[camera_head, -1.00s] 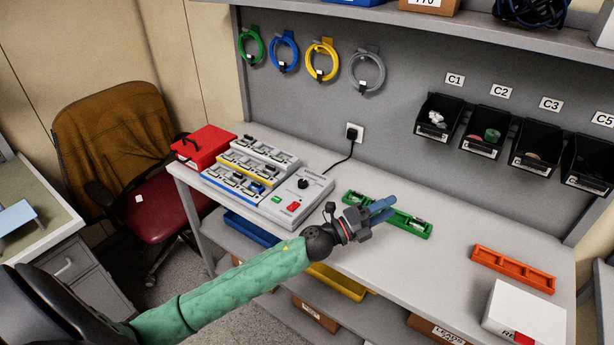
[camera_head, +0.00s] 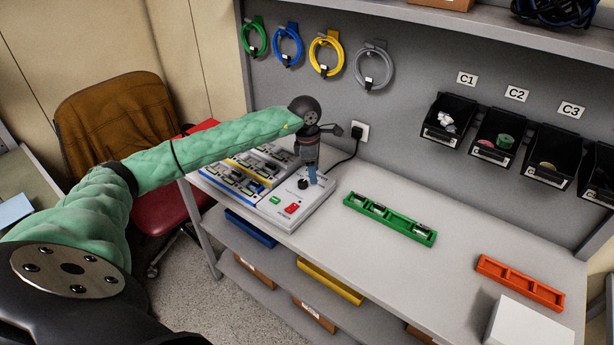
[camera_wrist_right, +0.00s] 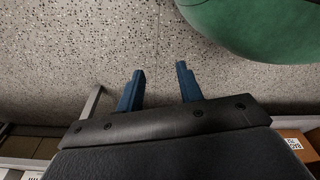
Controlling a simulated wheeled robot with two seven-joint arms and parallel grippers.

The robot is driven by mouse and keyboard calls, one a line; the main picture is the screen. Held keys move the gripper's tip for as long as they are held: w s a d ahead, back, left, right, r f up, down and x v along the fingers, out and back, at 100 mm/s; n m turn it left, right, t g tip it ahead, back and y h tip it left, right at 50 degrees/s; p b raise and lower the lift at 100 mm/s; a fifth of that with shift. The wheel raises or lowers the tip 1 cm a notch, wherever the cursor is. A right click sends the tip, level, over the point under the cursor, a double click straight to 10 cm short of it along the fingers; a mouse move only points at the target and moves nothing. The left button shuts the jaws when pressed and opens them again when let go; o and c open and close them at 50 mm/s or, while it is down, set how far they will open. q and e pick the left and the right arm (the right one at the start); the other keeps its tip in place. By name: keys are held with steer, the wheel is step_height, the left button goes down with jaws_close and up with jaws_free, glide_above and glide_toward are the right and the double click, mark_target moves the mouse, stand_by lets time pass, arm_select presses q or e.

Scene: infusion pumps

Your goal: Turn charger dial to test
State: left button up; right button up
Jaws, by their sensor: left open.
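The grey charger (camera_head: 275,212) stands on the bench with several battery bays to its left. Its black round dial (camera_head: 302,184) sits on the sloping top panel, near a red switch (camera_head: 292,209) and a green button (camera_head: 275,198). The dial's setting is too small to read. My left gripper (camera_head: 313,181) points down with blue fingers just to the right of the dial, open and empty; I cannot tell whether it touches the panel. My right gripper (camera_wrist_right: 160,80) shows only in the right wrist view, open and empty above the speckled floor.
A green tray (camera_head: 410,229) with small parts and an orange tray (camera_head: 519,283) lie on the bench to the right. A black cable (camera_head: 347,158) runs from the charger to the wall socket (camera_head: 361,131). A red case is partly hidden behind my left arm.

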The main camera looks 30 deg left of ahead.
mark_target(303, 182)
arm_select(q)
steer(key=shift+y, duration=0.7)
steer(key=a, duration=0.1)
steer(key=a+r, duration=0.1)
steer(key=a, duration=0.2)
steer(key=shift+w+r, duration=0.2)
steer(key=shift+r, duration=0.1)
steer(key=shift+a, duration=0.15)
step_height(303, 182, down, 8)
steer(key=p, duration=0.4)
steer(key=shift+r, duration=0.15)
arm_select(e)
steer(key=s+d+f, duration=0.1)
steer(key=s+d, duration=0.1)
steer(key=s, duration=0.9)
steer(key=shift+f+g, duration=0.35)
steer(key=shift+g, duration=0.05)
steer(key=shift+d, duration=0.1)
arm_select(q)
steer(key=c, duration=1)
steer(key=shift+o, duration=0.2)
arm_select(e)
steer(key=shift+f, duration=0.15)
